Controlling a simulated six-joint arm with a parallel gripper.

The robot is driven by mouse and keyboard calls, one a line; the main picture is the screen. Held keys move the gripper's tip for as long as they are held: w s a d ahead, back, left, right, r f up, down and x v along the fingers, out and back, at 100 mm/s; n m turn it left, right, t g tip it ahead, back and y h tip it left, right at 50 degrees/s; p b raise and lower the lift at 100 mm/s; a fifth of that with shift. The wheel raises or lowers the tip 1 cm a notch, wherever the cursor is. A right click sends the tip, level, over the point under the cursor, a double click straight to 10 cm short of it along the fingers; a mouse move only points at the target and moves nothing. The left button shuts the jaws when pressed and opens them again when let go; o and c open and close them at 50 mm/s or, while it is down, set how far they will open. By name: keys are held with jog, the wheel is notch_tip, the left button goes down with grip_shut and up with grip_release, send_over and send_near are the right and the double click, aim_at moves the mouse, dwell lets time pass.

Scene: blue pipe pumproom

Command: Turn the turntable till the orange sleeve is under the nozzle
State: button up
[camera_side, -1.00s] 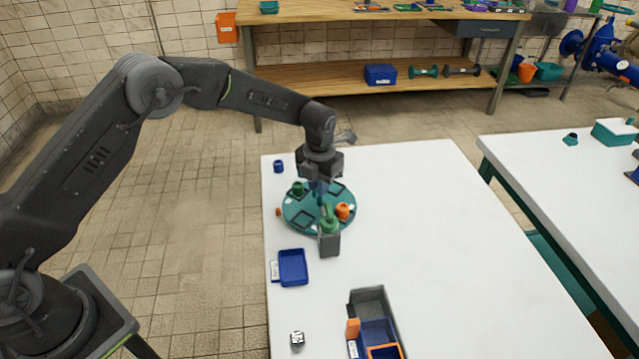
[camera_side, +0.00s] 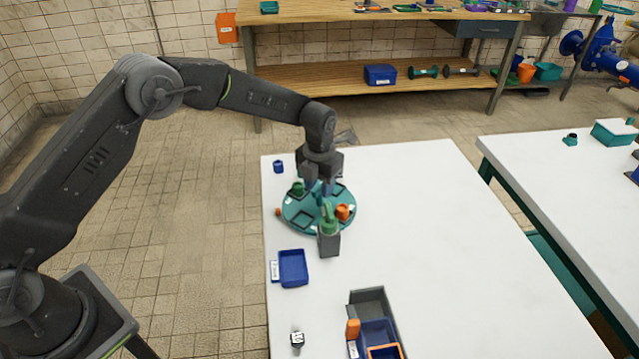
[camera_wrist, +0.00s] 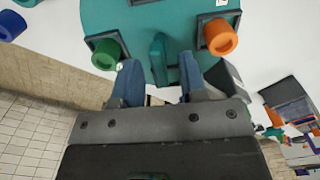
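The teal turntable (camera_side: 293,218) lies on the white table, with square dark pockets on top. The orange sleeve (camera_side: 343,211) sits at its right side in the side view; the wrist view shows it in a pocket at right (camera_wrist: 220,36). A green sleeve (camera_side: 298,188) sits at the left and also shows in the wrist view (camera_wrist: 106,54). A green nozzle (camera_side: 329,220) stands on a grey block at the turntable's near edge, apart from the orange sleeve. My gripper (camera_wrist: 158,80) is open, its blue fingers either side of an upright teal fin (camera_wrist: 158,58), with gaps showing.
A blue tray (camera_side: 293,268) and a divided bin (camera_side: 370,302) stand nearer the camera. A small blue ring (camera_side: 278,166) is at the far left corner, and a small die-like cube (camera_side: 297,339) at the front. The table's right side is clear.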

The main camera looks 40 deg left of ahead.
aim_at(319, 187)
notch_tip(319, 187, up, 14)
dwell(0.5)
jog(key=shift+f, duration=0.1)
notch_tip(319, 187, down, 14)
jog(key=m, duration=3.6)
grip_shut()
